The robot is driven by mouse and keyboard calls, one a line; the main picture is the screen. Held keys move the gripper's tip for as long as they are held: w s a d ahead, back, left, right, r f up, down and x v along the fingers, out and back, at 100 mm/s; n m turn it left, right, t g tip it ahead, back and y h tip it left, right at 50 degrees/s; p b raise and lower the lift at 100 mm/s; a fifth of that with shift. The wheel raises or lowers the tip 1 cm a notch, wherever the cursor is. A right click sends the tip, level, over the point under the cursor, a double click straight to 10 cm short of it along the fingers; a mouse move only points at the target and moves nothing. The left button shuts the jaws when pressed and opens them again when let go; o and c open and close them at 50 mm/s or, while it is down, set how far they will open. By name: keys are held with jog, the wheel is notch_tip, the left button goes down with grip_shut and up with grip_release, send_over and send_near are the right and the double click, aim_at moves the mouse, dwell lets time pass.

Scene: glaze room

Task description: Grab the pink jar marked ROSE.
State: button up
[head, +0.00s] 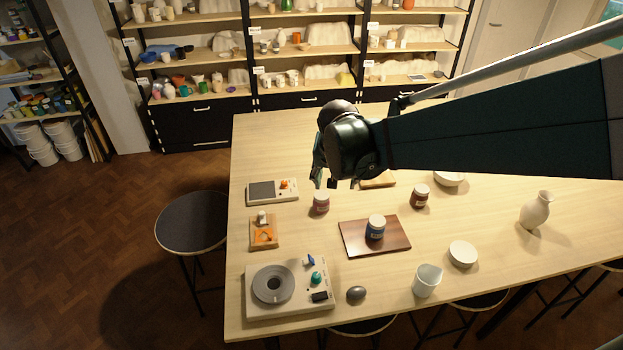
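A small pinkish jar (321,203) with a pale label and lid stands upright on the wooden table; its lettering is too small to read. My gripper (323,184) points down just above this jar in the head view. Its fingers look apart, with nothing visible between them, and the jar appears to stand on the table below them. The exact height gap between fingertips and jar cannot be told from this view.
A blue jar (375,228) stands on a brown tray (399,243), and a dark red jar (420,196) is behind it to the right. A scale-like device (271,190) is left of the pinkish jar. A wheel device (287,288), beaker (427,281), bowl (462,254) and vase (535,211) occupy the table.

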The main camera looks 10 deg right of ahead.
jog(key=m+g+h+b, duration=0.1)
jog(key=m+b, duration=0.1)
send_over(321, 196)
jog(key=s+a, duration=0.1)
jog(key=s, duration=0.1)
notch_tip(321, 196, down, 12)
jog(key=shift+w, duration=0.1)
jog(key=shift+f, duration=0.1)
jog(key=shift+x, duration=1.2)
jog(key=shift+f, duration=0.15)
jog(key=shift+x, duration=2.5)
jog(key=c, duration=1)
